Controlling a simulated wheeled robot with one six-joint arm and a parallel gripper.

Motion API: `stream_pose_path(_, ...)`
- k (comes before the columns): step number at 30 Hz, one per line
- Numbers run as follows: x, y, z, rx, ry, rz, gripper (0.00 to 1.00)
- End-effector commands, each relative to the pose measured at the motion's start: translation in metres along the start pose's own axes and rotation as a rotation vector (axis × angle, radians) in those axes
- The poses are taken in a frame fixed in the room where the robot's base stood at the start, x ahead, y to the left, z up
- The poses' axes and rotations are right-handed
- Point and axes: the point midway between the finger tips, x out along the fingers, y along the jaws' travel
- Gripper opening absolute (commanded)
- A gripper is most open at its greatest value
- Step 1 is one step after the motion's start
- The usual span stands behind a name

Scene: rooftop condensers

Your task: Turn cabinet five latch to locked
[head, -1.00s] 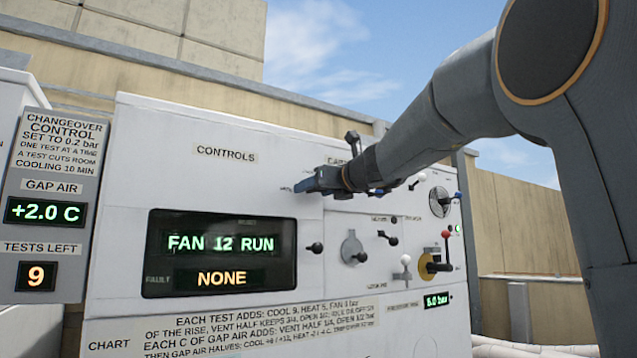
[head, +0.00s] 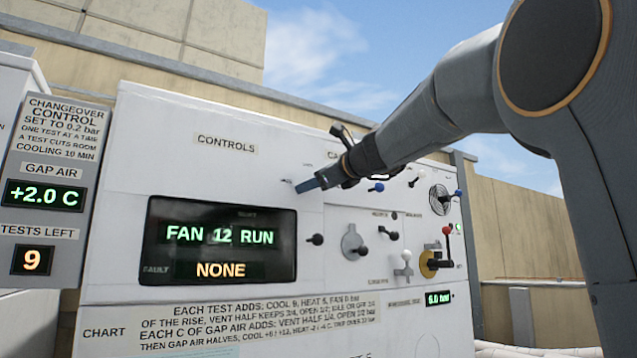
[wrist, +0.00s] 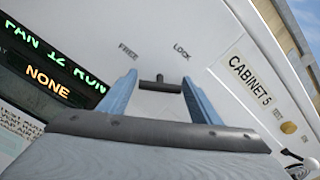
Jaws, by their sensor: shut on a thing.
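The cabinet five latch (wrist: 160,85) is a small dark handle on the white panel in the wrist view. Its short stub points up, between the printed words FREE (wrist: 128,51) and LOCK (wrist: 181,50). My gripper (wrist: 160,92) has its blue fingers on either side of the latch and is shut on it. A CABINET 5 label (wrist: 250,78) is to the right of the latch. In the head view my gripper (head: 310,185) reaches the panel right of the display, tilted, and hides the latch.
The white control cabinet (head: 225,115) carries a display (head: 220,240) reading FAN 12 RUN and NONE. Several other levers and knobs, including a grey dial (head: 354,243) and a red-handled lever (head: 447,240), sit below and right of my gripper. A changeover box (head: 45,190) stands at left.

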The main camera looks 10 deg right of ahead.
Motion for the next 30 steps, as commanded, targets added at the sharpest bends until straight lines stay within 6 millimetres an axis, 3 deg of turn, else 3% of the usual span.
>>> stream_pose_path(30,-0.0001,-0.001,-0.0002,-0.891,0.0,-0.005,0.35)
